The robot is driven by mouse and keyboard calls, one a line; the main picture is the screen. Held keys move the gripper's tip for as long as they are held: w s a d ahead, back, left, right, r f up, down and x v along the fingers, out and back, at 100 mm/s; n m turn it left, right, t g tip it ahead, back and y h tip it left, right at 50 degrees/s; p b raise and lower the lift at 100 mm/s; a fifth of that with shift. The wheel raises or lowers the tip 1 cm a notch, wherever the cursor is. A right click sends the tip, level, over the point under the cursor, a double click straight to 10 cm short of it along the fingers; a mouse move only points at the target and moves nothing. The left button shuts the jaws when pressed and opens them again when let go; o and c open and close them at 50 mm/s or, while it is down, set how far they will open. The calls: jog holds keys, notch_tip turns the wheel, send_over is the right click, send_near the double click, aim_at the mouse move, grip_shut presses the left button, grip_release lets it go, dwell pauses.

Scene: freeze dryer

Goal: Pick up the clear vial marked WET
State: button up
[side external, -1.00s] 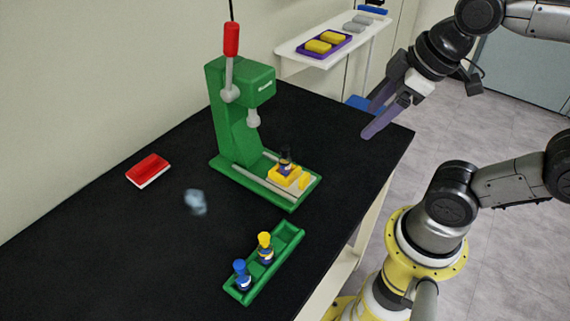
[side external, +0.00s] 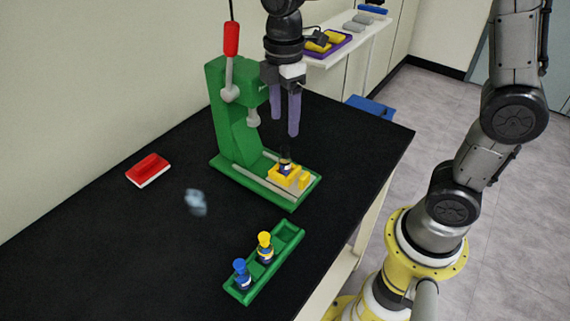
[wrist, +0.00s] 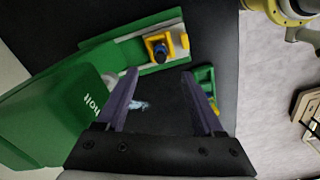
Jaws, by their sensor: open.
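No WET marking can be read on any vial. A dark-capped vial (side external: 285,163) stands upright in a yellow holder (side external: 275,174) on the green press base; the wrist view shows this vial (wrist: 159,51) from above. A yellow-topped vial (side external: 265,248) and a blue-topped vial (side external: 242,276) stand in a green rack (side external: 288,236). A small pale, see-through, blurred object (side external: 196,202) lies on the black table; I cannot tell what it is. My gripper (side external: 285,128) is open and empty, pointing down above and behind the yellow holder, beside the press head.
The green press (side external: 232,120) with its red-handled lever (side external: 231,40) stands close left of my gripper. A red and white block (side external: 148,170) lies at left. A shelf (side external: 345,55) with a purple tray is behind. The table's front left is clear.

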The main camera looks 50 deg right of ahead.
aim_at(285, 147)
notch_tip(285, 147, down, 11)
jog(key=shift+r, duration=0.1)
grip_shut()
dwell(0.7)
